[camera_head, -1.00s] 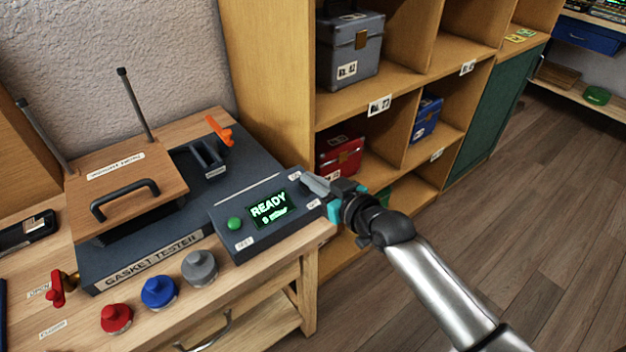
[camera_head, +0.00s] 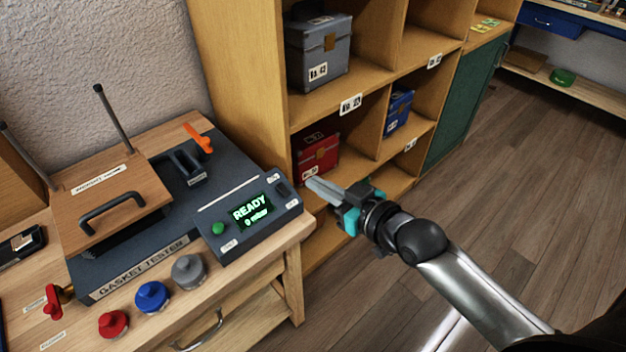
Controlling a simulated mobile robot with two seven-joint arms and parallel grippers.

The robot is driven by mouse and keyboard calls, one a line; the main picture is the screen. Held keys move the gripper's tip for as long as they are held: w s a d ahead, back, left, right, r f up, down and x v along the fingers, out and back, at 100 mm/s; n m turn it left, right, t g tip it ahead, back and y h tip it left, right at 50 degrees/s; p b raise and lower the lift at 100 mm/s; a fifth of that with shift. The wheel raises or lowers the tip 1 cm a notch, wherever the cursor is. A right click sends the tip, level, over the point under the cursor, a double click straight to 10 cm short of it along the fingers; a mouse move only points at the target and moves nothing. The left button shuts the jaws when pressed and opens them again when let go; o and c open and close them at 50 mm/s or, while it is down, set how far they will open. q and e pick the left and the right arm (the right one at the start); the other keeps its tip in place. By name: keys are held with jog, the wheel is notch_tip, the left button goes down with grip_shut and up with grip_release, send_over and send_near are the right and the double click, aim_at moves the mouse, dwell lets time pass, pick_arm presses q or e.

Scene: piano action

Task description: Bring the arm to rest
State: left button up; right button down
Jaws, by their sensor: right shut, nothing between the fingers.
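My right gripper (camera_head: 318,188) is shut and empty. It is held in the air just right of the gasket tester's control box, in front of the shelf. The gasket tester (camera_head: 140,268) sits on the wooden bench. Its control box (camera_head: 212,240) has a green button and a screen (camera_head: 252,212) that reads READY and 0 mbar. The right arm (camera_head: 480,290) comes in from the lower right. My left gripper is not in view.
Red, blue and grey knobs (camera_head: 152,297) stand along the bench front. The shelf (camera_head: 372,78) holds a grey case (camera_head: 318,50), a red case (camera_head: 318,150) and a blue case (camera_head: 398,110). Open wooden floor (camera_head: 520,180) lies to the right.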

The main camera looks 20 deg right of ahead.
dwell(0.5)
jog(key=s+d+f+m+g+h, duration=0.1)
jog(key=s+d+f+g, duration=0.15)
jog(key=f, duration=0.75)
jog(key=s+d+f+m+g+h+b, duration=0.15)
jog(key=s+f, duration=0.25)
jog(key=f, duration=0.6)
jog(key=s+d+f+g+h+p, duration=0.1)
jog(key=s+d+f+g+h, duration=0.15)
jog(key=f, duration=0.85)
jog(key=s+a+f+g, duration=0.1)
jog(key=s+f+g, duration=0.1)
jog(key=s+f, duration=0.3)
jog(key=s+a+f+g+b, duration=0.1)
jog(key=s+f, duration=0.5)
jog(key=s, duration=0.8)
jog(key=s+a+f+g, duration=0.3)
jog(key=s+f, duration=0.3)
jog(key=s, duration=0.4)
jog(key=shift+a+n+g, duration=0.2)
jog(key=shift+n+g, duration=0.15)
jog(key=shift+n, duration=0.1)
jog(key=shift+f, duration=0.1)
